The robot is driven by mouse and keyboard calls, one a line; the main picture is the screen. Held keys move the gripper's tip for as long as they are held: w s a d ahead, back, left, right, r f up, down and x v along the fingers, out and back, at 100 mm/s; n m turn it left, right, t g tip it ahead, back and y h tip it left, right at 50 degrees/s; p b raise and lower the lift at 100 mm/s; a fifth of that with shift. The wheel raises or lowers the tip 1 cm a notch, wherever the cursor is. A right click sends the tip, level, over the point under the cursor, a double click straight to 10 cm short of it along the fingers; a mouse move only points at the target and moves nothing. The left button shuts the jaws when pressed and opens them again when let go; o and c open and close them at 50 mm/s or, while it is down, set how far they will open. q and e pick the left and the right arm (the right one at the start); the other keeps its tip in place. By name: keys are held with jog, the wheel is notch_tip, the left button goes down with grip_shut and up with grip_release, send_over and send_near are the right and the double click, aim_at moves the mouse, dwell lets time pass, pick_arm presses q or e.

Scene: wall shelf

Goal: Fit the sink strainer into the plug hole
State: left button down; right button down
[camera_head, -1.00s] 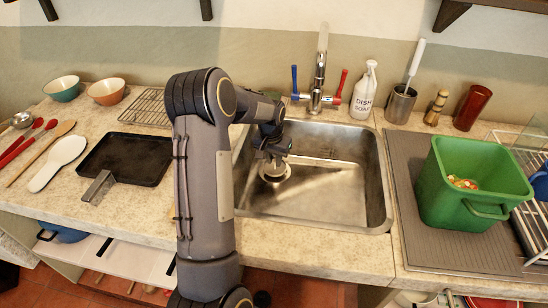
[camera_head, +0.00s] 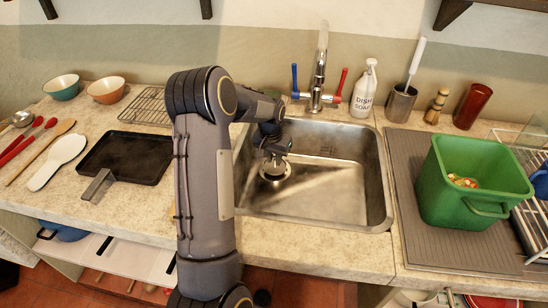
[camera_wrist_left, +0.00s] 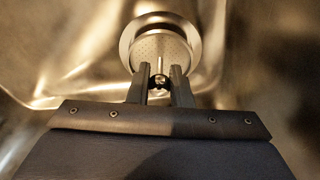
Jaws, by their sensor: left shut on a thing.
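The stainless sink basin (camera_head: 335,200) is set in the counter at the middle of the head view. My left gripper (camera_head: 273,158) reaches down into its left part. In the left wrist view the gripper (camera_wrist_left: 160,82) is shut on the small knob of the sink strainer. The strainer (camera_wrist_left: 152,48) is a round, perforated metal basket with a central stem. My right gripper is out of view.
A tap (camera_head: 318,85) with blue and red handles and a soap bottle (camera_head: 364,90) stand behind the sink. A green bin (camera_head: 470,190) stands right on a grey mat. A black tray (camera_head: 125,155) lies left. The basin's right part is empty.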

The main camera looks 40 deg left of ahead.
aim_at(274, 158)
pick_arm(q)
jog(key=shift+f+b, duration=0.9)
jog(key=shift+f, duration=0.35)
dwell(0.5)
jog(key=c, duration=1.2)
grip_release()
jog(key=shift+c, duration=0.2)
jog(key=shift+r, duration=0.15)
jog(key=r, duration=0.5)
jog(key=s+r, duration=0.1)
jog(key=r, duration=0.1)
jog(key=shift+d+r, duration=0.15)
jog(key=shift+r, duration=0.15)
jog(key=s+d+r+t+h+p, duration=0.2)
jog(key=s+d+r+t+p, duration=0.15)
jog(key=s+d+r, duration=1)
jog(key=s+d+r+m+h+p, duration=0.1)
jog(key=s+d+h+p, duration=0.1)
jog(key=s+d, duration=0.7)
jog(key=s, duration=0.4)
jog(key=shift+s+d, duration=0.15)
jog(key=shift+s, duration=0.05)
